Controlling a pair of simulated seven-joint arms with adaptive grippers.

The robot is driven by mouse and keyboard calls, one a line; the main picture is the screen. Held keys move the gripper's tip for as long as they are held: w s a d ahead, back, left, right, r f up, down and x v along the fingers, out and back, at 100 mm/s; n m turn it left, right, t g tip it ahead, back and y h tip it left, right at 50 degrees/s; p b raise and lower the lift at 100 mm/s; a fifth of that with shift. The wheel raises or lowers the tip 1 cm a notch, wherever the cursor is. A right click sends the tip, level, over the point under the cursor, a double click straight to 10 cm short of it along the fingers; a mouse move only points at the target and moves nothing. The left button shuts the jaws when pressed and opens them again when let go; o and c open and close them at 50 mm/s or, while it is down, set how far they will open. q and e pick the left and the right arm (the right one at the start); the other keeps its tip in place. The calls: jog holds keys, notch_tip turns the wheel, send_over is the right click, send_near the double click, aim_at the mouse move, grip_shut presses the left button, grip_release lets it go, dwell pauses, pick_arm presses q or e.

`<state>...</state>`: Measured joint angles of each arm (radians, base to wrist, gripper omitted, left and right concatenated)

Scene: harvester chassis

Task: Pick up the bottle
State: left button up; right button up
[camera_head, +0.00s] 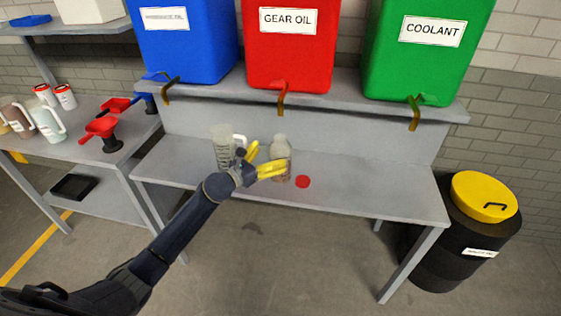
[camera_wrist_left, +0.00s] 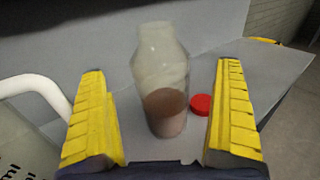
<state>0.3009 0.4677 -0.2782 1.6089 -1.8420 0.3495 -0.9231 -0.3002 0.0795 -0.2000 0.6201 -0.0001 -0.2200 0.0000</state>
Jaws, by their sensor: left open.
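The bottle (camera_head: 281,150) stands upright on the grey bench. It is clear, with brownish content in its lower part, and its neck looks open. In the left wrist view the bottle (camera_wrist_left: 161,80) stands between and beyond the two yellow fingers. My left gripper (camera_head: 268,161) is open, with its fingers at the bottle's near left side; it also shows in the left wrist view (camera_wrist_left: 160,125). I cannot tell whether a finger touches the bottle. My right gripper is not in view.
A clear measuring jug (camera_head: 222,148) with a white handle stands just left of the bottle. A red cap (camera_head: 303,182) lies to its right. Blue, red (camera_head: 290,45) and green tanks with taps sit on the shelf above. The bench's right part (camera_head: 385,190) is clear.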

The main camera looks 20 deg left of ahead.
aim_at(280, 147)
pick_arm(q)
jog(key=shift+x, duration=2.6)
jog(key=shift+r, duration=0.1)
jog(key=shift+c, duration=0.2)
jog(key=c, duration=1.5)
jog(key=shift+c, duration=0.7)
jog(key=shift+r, duration=0.2)
